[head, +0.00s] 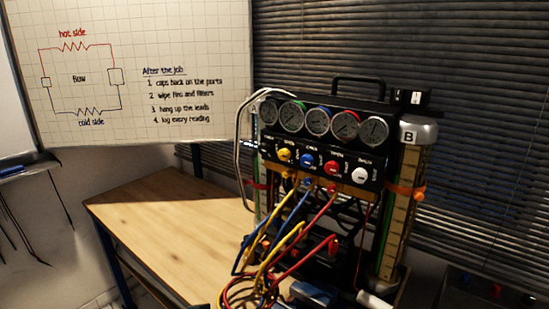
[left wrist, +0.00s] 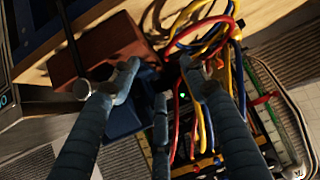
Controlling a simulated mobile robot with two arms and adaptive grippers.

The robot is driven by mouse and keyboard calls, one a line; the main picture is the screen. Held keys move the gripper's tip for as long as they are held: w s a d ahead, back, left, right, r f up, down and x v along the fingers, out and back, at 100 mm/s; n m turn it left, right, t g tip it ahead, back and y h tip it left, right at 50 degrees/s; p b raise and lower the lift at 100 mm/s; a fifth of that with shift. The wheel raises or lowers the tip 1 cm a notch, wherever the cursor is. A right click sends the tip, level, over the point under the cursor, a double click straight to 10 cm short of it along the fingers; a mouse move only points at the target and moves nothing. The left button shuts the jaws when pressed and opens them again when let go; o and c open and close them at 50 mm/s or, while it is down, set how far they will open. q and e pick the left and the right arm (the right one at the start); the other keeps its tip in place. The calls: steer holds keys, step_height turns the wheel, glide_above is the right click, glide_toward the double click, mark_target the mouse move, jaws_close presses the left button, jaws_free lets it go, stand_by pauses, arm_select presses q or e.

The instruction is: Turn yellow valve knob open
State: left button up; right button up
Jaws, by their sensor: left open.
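The yellow valve knob (head: 285,154) is at the left end of a row of knobs on the black gauge panel (head: 318,148) in the head view. Blue (head: 307,160), red (head: 331,167) and white (head: 359,174) knobs sit to its right. My left gripper (left wrist: 158,78) shows only in the left wrist view. Its fingers are apart, with nothing held between them. Hoses and a dark blue block lie beyond the fingertips there. I cannot make out the yellow knob in that view, nor tell how far the gripper is from it. My right gripper is in neither view.
Yellow, blue and red hoses (head: 278,252) hang in loops in front of the panel. A cylinder marked B (head: 409,190) stands at its right. The wooden table (head: 165,218) is clear at the left. A reddish-brown block (left wrist: 98,48) shows in the wrist view.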

arm_select(q)
steer(key=w+d+r+m+t+h, duration=0.1)
steer(key=w+d+r+t+h, duration=0.1)
steer(key=w+r, duration=0.55)
steer(key=m+t+h, duration=0.2)
steer(key=t+h, duration=0.2)
glide_toward(282, 156)
steer(key=p+x, duration=0.2)
steer(key=x, duration=0.6)
steer(key=shift+d+r+p, duration=0.1)
steer(key=shift+r+p, duration=0.1)
steer(key=shift+p, duration=0.2)
steer(key=shift+x, duration=0.8)
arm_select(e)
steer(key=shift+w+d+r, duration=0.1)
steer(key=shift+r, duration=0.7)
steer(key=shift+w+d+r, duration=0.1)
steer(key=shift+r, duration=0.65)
arm_select(q)
steer(key=shift+f, duration=0.15)
jaws_close()
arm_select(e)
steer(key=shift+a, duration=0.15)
